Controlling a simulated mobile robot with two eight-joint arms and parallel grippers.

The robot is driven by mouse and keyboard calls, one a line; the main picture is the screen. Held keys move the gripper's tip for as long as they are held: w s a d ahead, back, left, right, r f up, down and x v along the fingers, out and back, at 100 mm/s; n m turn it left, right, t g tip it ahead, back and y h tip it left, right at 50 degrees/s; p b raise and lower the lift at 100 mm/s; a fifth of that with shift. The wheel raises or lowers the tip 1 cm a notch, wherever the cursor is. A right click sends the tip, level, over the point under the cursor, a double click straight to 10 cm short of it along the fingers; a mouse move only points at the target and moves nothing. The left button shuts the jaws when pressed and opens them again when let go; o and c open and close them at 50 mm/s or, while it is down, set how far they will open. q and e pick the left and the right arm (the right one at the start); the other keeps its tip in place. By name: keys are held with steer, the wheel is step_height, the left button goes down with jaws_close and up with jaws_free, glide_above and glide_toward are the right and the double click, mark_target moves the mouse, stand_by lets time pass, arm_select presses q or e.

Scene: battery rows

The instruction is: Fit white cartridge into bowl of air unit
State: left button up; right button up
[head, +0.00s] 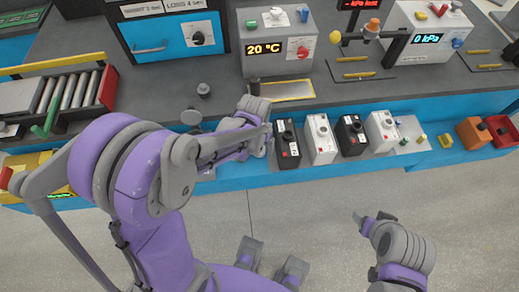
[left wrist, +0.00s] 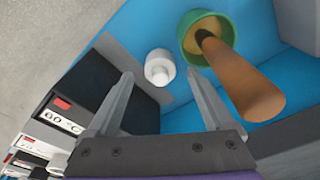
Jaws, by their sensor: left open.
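A small white cylindrical cartridge (left wrist: 160,67) stands on the blue shelf in the left wrist view. My left gripper (head: 262,124) is open over the shelf, left of the black and white battery blocks. In the left wrist view its fingertips (left wrist: 160,84) lie on either side of the cartridge in the picture, not visibly closed on it. The cartridge is hidden behind this gripper in the head view. I cannot tell which thing is the air unit's bowl. My right gripper (head: 373,217) is low over the floor, away from the shelf, with nothing visible in it.
A green-rimmed round piece (left wrist: 188,42) with a brown cylinder (left wrist: 245,85) stands close to the cartridge. A black block (head: 287,145) and a white block (head: 319,140) stand right of my left gripper. Instruments, including a 20 °C unit (head: 278,30), line the grey bench behind.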

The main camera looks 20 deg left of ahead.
arm_select(q)
steer(key=shift+w+f, duration=0.1)
steer(key=shift+f, duration=0.85)
steer(key=shift+c, duration=0.3)
jaws_close()
